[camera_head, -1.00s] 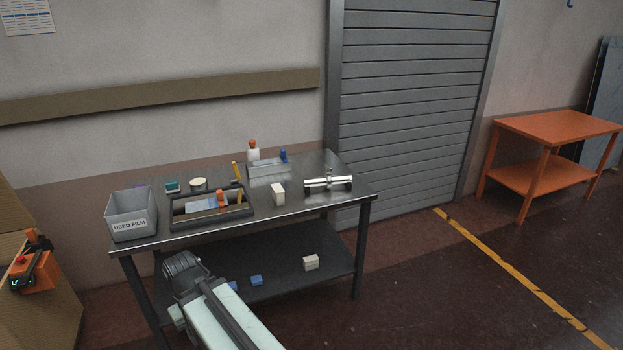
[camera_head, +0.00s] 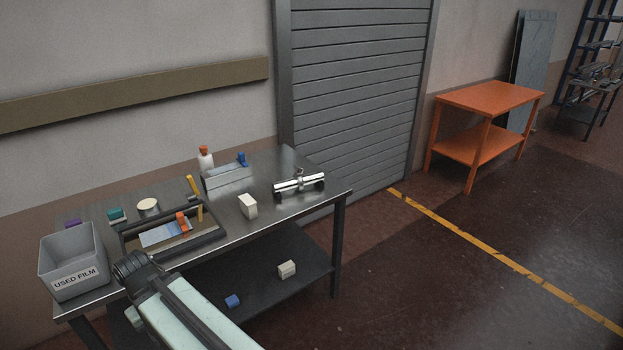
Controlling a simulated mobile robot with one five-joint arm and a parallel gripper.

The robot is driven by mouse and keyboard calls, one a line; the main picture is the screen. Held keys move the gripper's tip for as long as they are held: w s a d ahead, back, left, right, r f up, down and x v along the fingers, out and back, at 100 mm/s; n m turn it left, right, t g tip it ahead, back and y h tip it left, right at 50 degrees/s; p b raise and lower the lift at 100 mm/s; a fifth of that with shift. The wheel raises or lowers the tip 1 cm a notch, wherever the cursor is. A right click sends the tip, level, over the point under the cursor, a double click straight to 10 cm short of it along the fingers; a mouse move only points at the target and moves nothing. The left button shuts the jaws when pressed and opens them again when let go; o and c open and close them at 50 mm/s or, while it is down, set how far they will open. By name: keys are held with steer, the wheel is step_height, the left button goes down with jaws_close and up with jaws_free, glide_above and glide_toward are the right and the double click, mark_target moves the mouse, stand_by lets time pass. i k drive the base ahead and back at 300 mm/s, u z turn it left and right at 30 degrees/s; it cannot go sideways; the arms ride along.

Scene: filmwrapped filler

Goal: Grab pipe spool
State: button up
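The pipe spool (camera_head: 299,182) is a shiny metal tube with dark ends and a small fitting on top. It lies on dark supports near the right end of the steel table (camera_head: 272,169). My arm reaches in from the bottom of the view, its dark end (camera_head: 133,266) over the table's front left edge. It is well to the left of the pipe spool and apart from it. My gripper's fingers cannot be made out.
A grey "USED FILM" bin (camera_head: 74,262), a dark tray (camera_head: 213,235) with tools, a white block (camera_head: 248,206), a grey holder (camera_head: 227,177) and a white bottle (camera_head: 205,159) share the tabletop. A lower shelf holds small blocks. An orange table (camera_head: 490,97) stands right; floor between is clear.

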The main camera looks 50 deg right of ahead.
mark_target(299, 181)
steer(key=z, duration=0.2)
steer(key=i, duration=0.55)
steer(key=z, duration=0.4)
steer(key=k, duration=0.8)
steer(key=z, duration=0.2)
steer(key=i, duration=0.8)
steer(key=u, duration=0.1)
